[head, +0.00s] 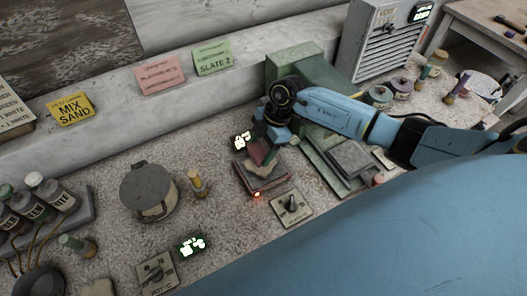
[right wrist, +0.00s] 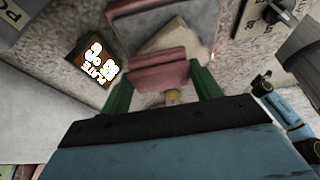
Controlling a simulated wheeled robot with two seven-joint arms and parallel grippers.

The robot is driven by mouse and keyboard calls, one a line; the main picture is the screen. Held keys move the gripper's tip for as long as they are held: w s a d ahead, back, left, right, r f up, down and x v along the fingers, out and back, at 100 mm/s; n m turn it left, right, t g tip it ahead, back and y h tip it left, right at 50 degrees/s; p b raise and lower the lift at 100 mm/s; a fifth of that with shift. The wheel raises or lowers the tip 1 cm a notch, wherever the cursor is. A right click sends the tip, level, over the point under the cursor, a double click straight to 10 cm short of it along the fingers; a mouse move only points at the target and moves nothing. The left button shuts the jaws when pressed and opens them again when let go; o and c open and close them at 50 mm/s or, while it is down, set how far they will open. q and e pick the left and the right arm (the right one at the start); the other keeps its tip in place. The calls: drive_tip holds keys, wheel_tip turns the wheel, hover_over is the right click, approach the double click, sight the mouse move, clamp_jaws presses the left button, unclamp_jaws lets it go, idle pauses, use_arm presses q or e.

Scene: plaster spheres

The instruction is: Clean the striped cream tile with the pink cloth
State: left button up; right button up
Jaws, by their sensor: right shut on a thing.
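My right gripper (head: 266,146) reaches in from the right, over a dark square plate (head: 258,187). It is shut on a folded, dull pink cloth (head: 261,153). In the right wrist view the pink cloth (right wrist: 158,68) sits between the green fingers of the gripper (right wrist: 163,88). A cream tile (right wrist: 172,37) lies on the plate just beyond the cloth, partly hidden by it. I cannot make out its stripes clearly, nor whether the cloth touches it. My left gripper is not in view.
A lit display (head: 242,141) stands beside the plate. A dial box (head: 292,207) sits to its right front. A round grey pot (head: 148,191) and a small bottle (head: 197,184) stand left. Stacked slabs (head: 350,160) lie right, below my arm. Speckled bench shows between them.

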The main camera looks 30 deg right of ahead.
drive_tip(key=shift+w+b, duration=0.55)
drive_tip(key=shift+w, duration=0.65)
drive_tip(key=shift+s, duration=0.1)
drive_tip(key=shift+s+r+p, duration=0.1)
drive_tip(key=shift+s+p, duration=0.7)
drive_tip(key=shift+p, duration=0.35)
drive_tip(key=shift+s+p, duration=1.25)
drive_tip(key=shift+s, duration=0.1)
drive_tip(key=shift+w+f+b, duration=0.25)
drive_tip(key=shift+w+b, duration=0.15)
drive_tip(key=shift+w, duration=0.15)
drive_tip(key=shift+w+r+b, duration=0.15)
drive_tip(key=shift+w+b, duration=0.65)
drive_tip(key=shift+w, duration=0.9)
drive_tip(key=shift+r, duration=0.15)
